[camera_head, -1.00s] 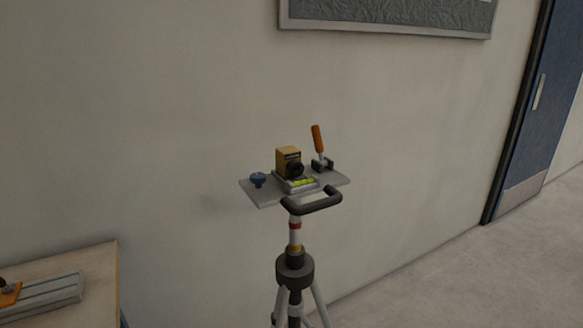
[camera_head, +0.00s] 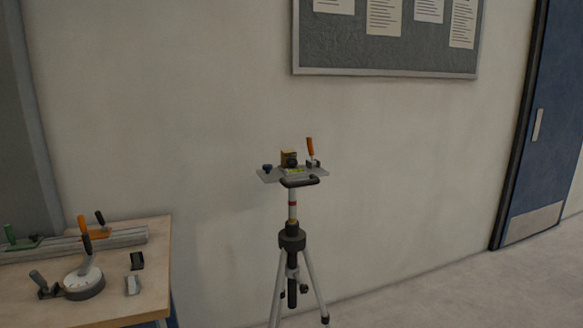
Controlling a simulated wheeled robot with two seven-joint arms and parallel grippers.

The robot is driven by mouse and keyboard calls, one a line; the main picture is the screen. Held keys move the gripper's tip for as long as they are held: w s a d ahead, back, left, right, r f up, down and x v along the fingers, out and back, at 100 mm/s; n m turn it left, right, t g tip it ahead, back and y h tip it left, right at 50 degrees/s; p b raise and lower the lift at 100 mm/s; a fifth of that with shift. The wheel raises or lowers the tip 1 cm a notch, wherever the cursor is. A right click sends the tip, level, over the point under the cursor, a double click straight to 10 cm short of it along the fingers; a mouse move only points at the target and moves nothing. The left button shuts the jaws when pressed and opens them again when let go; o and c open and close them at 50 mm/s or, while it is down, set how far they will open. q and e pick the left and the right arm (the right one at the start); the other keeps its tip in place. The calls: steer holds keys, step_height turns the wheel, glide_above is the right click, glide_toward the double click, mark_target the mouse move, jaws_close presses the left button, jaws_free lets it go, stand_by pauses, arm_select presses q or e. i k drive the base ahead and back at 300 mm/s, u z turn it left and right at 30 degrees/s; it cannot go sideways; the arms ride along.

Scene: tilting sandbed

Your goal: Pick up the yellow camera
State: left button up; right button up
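The yellow camera (camera_head: 288,157) is a small boxy body with a dark lens on its front. It sits on the grey plate (camera_head: 268,176) on top of a tripod (camera_head: 292,240), near the middle of the head view. An orange-handled clamp (camera_head: 311,150) stands on the plate to the right of the camera. A blue knob (camera_head: 267,168) is on the plate to its left. A black handle (camera_head: 300,183) sticks out at the plate's front. Neither of my grippers shows in the view.
A wooden table (camera_head: 140,290) at lower left carries a grey rail (camera_head: 122,238), a round-based tool (camera_head: 84,284) and small blocks. A wall with a notice board (camera_head: 390,50) stands behind the tripod. A blue door (camera_head: 543,120) is at right. Floor right of the tripod is clear.

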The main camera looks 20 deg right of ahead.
mark_target(289, 162)
steer(key=u, duration=0.65)
steer(key=i, duration=1.1)
steer(key=z, duration=0.6)
